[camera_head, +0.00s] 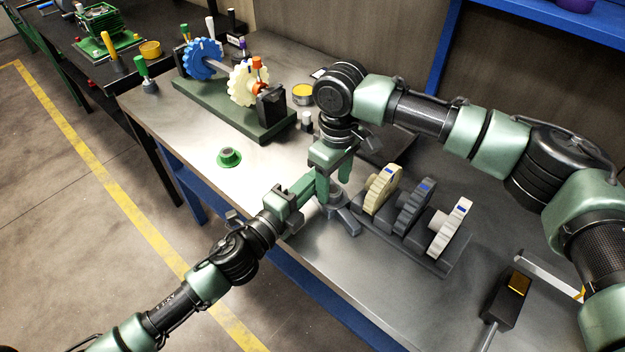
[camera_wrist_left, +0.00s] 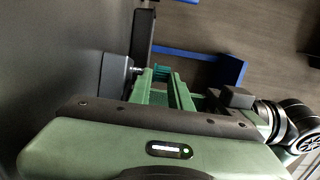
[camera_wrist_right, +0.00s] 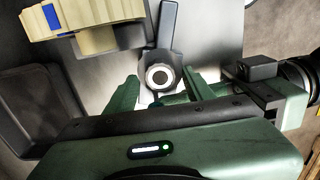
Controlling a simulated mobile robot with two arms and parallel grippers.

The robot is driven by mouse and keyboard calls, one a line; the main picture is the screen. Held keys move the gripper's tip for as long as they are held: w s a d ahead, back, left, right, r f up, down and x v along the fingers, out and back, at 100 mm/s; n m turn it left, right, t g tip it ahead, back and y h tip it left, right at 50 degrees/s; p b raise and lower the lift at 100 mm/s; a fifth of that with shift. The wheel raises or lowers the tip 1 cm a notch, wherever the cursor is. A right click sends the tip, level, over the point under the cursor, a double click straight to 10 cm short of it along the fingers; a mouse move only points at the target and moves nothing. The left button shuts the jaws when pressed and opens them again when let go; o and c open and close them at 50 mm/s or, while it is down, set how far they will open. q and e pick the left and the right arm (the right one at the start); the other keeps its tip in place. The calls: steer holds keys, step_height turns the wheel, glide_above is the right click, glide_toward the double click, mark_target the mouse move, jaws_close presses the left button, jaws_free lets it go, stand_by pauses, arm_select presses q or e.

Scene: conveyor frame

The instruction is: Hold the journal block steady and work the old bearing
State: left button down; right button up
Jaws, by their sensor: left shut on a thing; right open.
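The grey journal block (camera_head: 331,208) stands near the front edge of the steel table. In the right wrist view its round bore and pale ring (camera_wrist_right: 158,77) show, with a dark flat bar (camera_wrist_right: 169,25) beside it. My left gripper (camera_head: 308,186) reaches in from the front left and is shut on the block; the contact is partly hidden. In the left wrist view a teal ridged piece (camera_wrist_left: 161,73) shows at its fingertips. My right gripper (camera_head: 335,182) points down over the block, open, one finger on each side of the ring (camera_wrist_right: 160,92). I cannot tell whether the fingers touch it.
A rack (camera_head: 436,262) with cream, grey and white gears stands close on the right. A green fixture (camera_head: 215,108) with blue and cream gears stands back left. A green flanged piece (camera_head: 229,157) lies on clear table. A black-headed tool (camera_head: 507,298) lies front right.

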mark_target(333, 190)
arm_select(q)
steer(key=shift+f, duration=0.1)
arm_select(e)
steer(key=shift+f, duration=0.65)
jaws_close()
arm_select(q)
steer(key=shift+a, duration=0.1)
arm_select(e)
steer(key=shift+r, duration=0.4)
steer(key=shift+r, duration=2.85)
arm_select(q)
steer(key=c, duration=1.2)
jaws_free()
